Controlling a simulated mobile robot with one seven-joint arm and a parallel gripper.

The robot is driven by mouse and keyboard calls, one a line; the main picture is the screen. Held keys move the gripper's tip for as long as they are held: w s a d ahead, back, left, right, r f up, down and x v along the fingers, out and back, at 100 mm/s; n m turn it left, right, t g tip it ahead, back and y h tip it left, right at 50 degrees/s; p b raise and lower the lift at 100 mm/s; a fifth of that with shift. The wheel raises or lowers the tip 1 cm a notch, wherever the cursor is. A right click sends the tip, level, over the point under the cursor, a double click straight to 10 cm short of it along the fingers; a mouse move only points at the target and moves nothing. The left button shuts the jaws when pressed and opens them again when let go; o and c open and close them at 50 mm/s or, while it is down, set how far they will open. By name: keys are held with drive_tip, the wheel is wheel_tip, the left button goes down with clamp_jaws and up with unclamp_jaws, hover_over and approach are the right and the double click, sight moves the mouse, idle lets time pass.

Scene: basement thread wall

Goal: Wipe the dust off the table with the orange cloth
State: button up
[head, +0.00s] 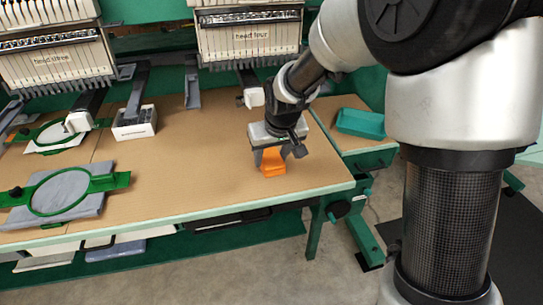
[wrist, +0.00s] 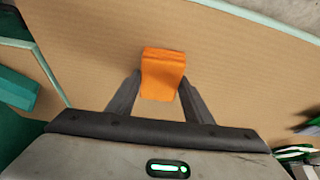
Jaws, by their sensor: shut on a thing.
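The orange cloth (head: 272,163) is between the fingers of my gripper (head: 279,155), near the right front corner of the table (head: 200,170). In the wrist view my gripper (wrist: 160,90) is shut on the cloth (wrist: 162,75), which shows as a folded orange block between the fingertips. The cloth is at or just above the brown tabletop; I cannot tell whether it touches. No dust can be made out on the visible tabletop (wrist: 90,55).
Green embroidery hoops (head: 60,193) with grey fabric lie on the left. A white box (head: 134,122) stands at the middle back. Machine heads (head: 248,35) overhang the back edge. A teal tray (head: 360,123) sits on a surface to the right. The tabletop left of my gripper is clear.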

drive_tip(key=r, duration=0.2)
drive_tip(key=r+p, duration=0.1)
drive_tip(key=shift+w+d+r, duration=0.1)
drive_tip(key=shift+d+r, duration=0.05)
drive_tip(key=shift+d, duration=0.1)
drive_tip(key=shift+r+p, duration=1.75)
drive_tip(key=shift+r, duration=0.6)
